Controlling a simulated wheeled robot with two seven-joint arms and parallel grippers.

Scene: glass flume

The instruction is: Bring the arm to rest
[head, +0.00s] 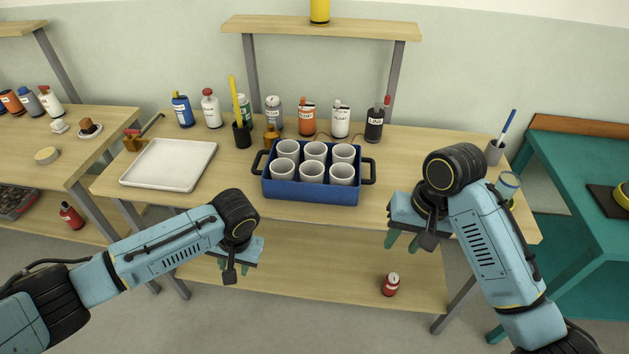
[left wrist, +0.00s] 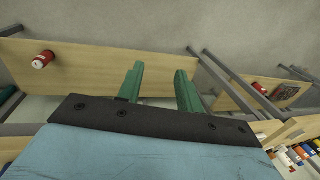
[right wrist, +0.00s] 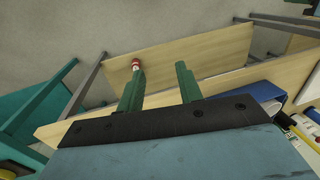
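My left gripper (head: 234,266) hangs in front of the workbench's front edge at the left of centre, fingers down. In the left wrist view its two green fingers (left wrist: 160,72) stand apart with nothing between them. My right gripper (head: 402,242) is at the bench's front edge on the right, also fingers down. In the right wrist view its fingers (right wrist: 158,72) are apart and empty. Both arms are bent at the wrist and clear of the objects on the bench top.
A blue crate (head: 310,189) with several white cups stands mid-bench between the grippers. A white tray (head: 168,165) lies to its left. Bottles line the back. A red can (head: 390,285) stands on the lower shelf. A cup with a brush (head: 495,152) is at the right end.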

